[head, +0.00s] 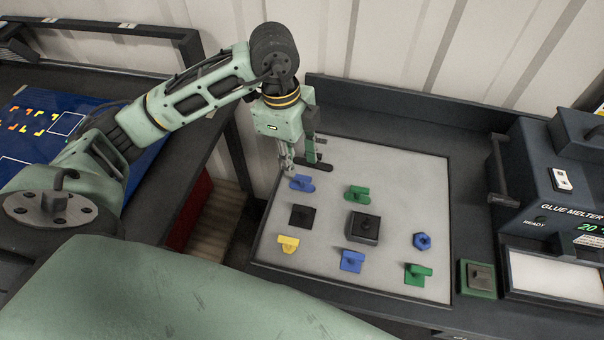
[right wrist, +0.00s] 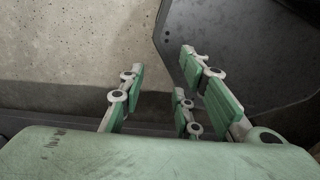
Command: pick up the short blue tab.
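Several tabs lie on the pale grey board (head: 390,165). One blue tab (head: 352,262) with a squarish base and a raised grip is at the front middle. Another blue tab (head: 302,184), longer with a rounded end, is at the back left. My left gripper (head: 305,168) points down just above and behind this back-left tab, its fingers apart and nothing seen between them. I cannot tell whether it touches the tab. My right gripper (right wrist: 165,100) shows only in the right wrist view, with fingers spread and empty.
The board also holds a blue hexagonal piece (head: 422,241), green tabs (head: 357,194) (head: 418,274), a yellow tab (head: 288,244) and black blocks (head: 302,216) (head: 364,227). A glue melter (head: 560,200) stands at right, a green-edged block (head: 478,279) beside it. A raised rim backs the bench.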

